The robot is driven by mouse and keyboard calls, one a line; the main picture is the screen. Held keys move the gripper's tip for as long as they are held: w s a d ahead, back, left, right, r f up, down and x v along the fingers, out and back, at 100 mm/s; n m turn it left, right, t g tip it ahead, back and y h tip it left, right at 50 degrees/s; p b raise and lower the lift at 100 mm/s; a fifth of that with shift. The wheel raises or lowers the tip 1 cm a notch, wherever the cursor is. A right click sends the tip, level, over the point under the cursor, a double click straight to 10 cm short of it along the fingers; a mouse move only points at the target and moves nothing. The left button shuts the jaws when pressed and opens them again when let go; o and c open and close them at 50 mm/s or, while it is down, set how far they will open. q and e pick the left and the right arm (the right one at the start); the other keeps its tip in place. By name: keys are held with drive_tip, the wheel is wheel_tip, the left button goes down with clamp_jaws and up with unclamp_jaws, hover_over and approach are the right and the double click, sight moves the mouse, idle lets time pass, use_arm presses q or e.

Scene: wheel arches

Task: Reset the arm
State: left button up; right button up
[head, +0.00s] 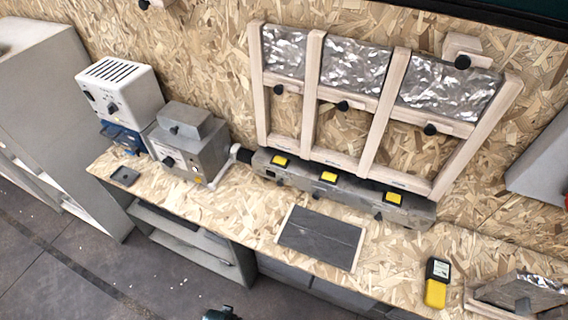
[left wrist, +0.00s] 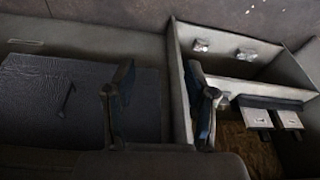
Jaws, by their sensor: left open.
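My left gripper (left wrist: 160,70) shows in the left wrist view with its two dark fingers apart. Nothing is between the fingers. Behind them are a dark ribbed panel (left wrist: 45,100) at the left and a grey open compartment (left wrist: 235,62) at the right. A small dark piece shows at the bottom edge of the head view, too little to tell what it is. My right gripper is in neither view.
A chipboard workbench (head: 255,205) runs along the wall. It carries a white box (head: 120,92), a grey machine (head: 188,150), a wooden frame with foil panels (head: 312,100), a dark flat plate (head: 320,237) and a yellow meter (head: 436,290). Floor in front is clear.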

use_arm(q)
drive_tip(key=s+f, duration=0.3)
drive_tip(key=f, duration=0.5)
drive_tip(key=s+f, duration=0.4)
drive_tip(key=f, duration=0.3)
drive_tip(key=s+a+f+g, duration=0.1)
drive_tip(key=s+a+f, duration=0.2)
drive_tip(key=s+f, duration=0.6)
drive_tip(key=s, duration=0.4)
drive_tip(key=shift+s+a+f+g, duration=0.2)
drive_tip(key=shift+s+f+g, duration=0.1)
drive_tip(key=shift+f, duration=0.05)
idle(1.8)
